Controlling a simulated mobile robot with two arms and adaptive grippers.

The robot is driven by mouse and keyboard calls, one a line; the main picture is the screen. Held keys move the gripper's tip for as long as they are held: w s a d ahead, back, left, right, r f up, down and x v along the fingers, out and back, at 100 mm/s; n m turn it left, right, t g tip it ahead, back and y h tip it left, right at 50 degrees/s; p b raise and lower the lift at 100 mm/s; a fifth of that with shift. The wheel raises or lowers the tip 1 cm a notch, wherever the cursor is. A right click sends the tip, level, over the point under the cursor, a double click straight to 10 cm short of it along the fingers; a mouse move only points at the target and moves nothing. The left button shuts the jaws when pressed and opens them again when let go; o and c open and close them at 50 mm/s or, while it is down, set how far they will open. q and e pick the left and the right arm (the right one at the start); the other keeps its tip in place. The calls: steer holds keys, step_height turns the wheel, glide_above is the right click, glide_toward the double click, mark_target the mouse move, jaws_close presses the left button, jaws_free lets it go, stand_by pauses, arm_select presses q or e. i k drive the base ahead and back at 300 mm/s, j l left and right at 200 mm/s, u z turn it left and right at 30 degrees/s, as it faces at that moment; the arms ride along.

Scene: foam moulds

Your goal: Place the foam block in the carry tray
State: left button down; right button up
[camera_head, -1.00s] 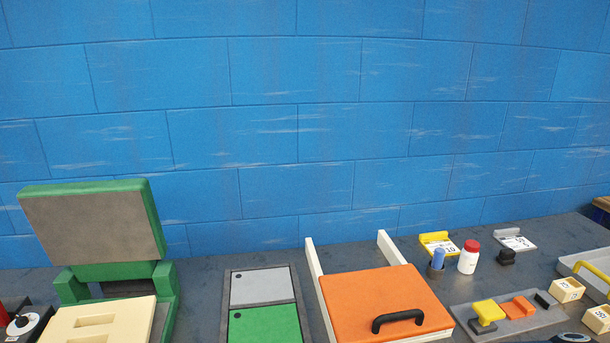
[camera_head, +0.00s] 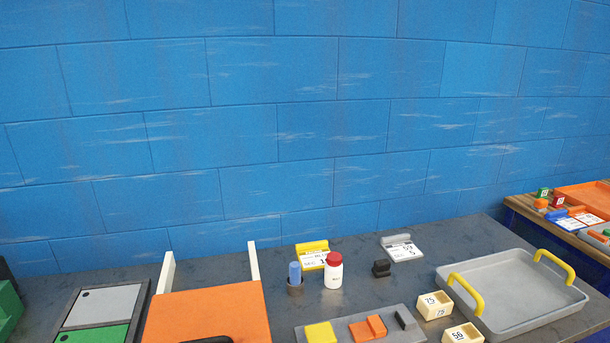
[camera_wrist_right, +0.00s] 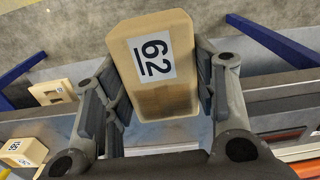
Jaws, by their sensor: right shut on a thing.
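My right gripper (camera_wrist_right: 160,95) is shut on a cream foam block (camera_wrist_right: 182,92) with a white label reading 62 in the right wrist view. The fingers press on its two sides, and the block is clear of any surface that I can see. The carry tray (camera_head: 462,313) is a shallow grey tray with two yellow handles, at the right of the bench in the head view. Its floor is empty. Neither gripper shows in the head view.
Two numbered cream blocks (camera_head: 434,305) (camera_head: 463,335) stand left of the tray. A grey holder (camera_head: 375,338) with yellow and orange pieces, a red-capped white bottle (camera_head: 333,272) and an orange lid (camera_head: 205,312) lie further left. A wooden table (camera_head: 520,203) stands behind right.

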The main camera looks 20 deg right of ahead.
mark_target(494, 290)
steer(key=l+z, duration=0.1)
steer(key=l, duration=0.95)
steer(key=l+z, duration=0.1)
steer(key=l, duration=0.9)
steer(key=i, duration=0.05)
